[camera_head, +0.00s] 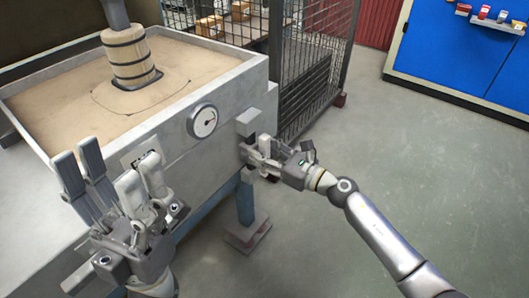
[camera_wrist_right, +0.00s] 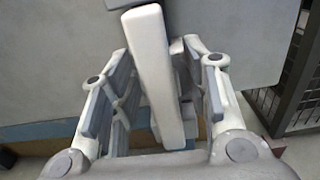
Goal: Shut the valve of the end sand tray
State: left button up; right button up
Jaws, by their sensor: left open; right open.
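The sand tray (camera_head: 228,84) is a large grey box of sand on the left of the head view, with a round dial gauge (camera_head: 203,121) on its front wall. A grey valve handle (camera_head: 249,122) sticks up at the tray's right front corner. My right gripper (camera_head: 252,150) is at this handle, partly hiding it. In the right wrist view, the pale bar of the handle (camera_wrist_right: 155,75) stands between the open fingers of my right gripper (camera_wrist_right: 160,85), with gaps visible at both sides. My left gripper (camera_head: 112,175) is open and empty in front of the tray.
A ribbed wooden-looking cylinder (camera_head: 130,58) stands in the sand. A black mesh cage (camera_head: 315,65) is behind the tray's right side. A blue cabinet (camera_head: 460,50) is at the back right. The grey floor (camera_head: 430,150) on the right is clear.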

grip_shut()
